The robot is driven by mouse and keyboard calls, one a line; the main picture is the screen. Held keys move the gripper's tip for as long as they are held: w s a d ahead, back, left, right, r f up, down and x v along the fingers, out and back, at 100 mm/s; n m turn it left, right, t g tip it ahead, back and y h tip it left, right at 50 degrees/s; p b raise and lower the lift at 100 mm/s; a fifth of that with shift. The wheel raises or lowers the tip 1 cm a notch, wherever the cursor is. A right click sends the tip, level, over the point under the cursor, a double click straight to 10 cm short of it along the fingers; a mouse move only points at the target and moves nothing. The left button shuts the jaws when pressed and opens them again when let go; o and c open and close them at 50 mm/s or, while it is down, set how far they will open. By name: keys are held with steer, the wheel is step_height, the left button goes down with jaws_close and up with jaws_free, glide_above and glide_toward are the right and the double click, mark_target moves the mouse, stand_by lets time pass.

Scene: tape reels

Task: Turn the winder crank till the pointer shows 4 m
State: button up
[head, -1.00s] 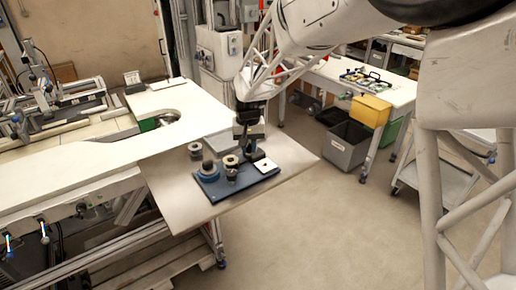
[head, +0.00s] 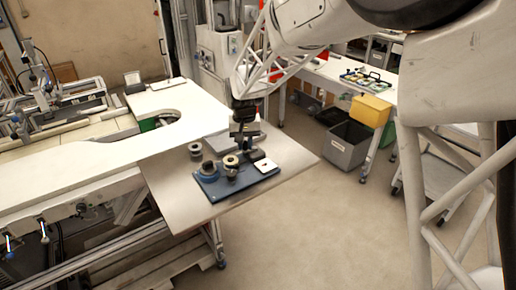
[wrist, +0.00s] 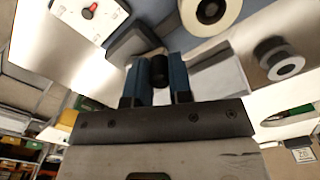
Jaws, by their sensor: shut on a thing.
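The winder sits on a blue base board (head: 214,190) on the table. Its crank knob, a dark cylinder (wrist: 160,72), is between the two blue fingers of my gripper (wrist: 157,60) in the wrist view. The gripper is shut on the knob; the crank arm is mostly hidden. In the head view my gripper (head: 243,143) is over the back part of the board. The white dial plate (head: 265,165) is at the board's right end. In the wrist view it carries a red pointer (wrist: 89,11); the scale cannot be read. A tape reel (head: 231,162) is beside the crank.
A grey flat tray (head: 218,139) lies behind the board. The table's front right is clear.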

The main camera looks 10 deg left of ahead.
steer(key=shift+w+a, duration=0.15)
steer(key=shift+w, duration=0.3)
steer(key=shift+w, duration=0.7)
steer(key=shift+w, duration=0.15)
steer(key=shift+w+d, duration=0.25)
steer(key=shift+w, duration=0.25)
stand_by(0.4)
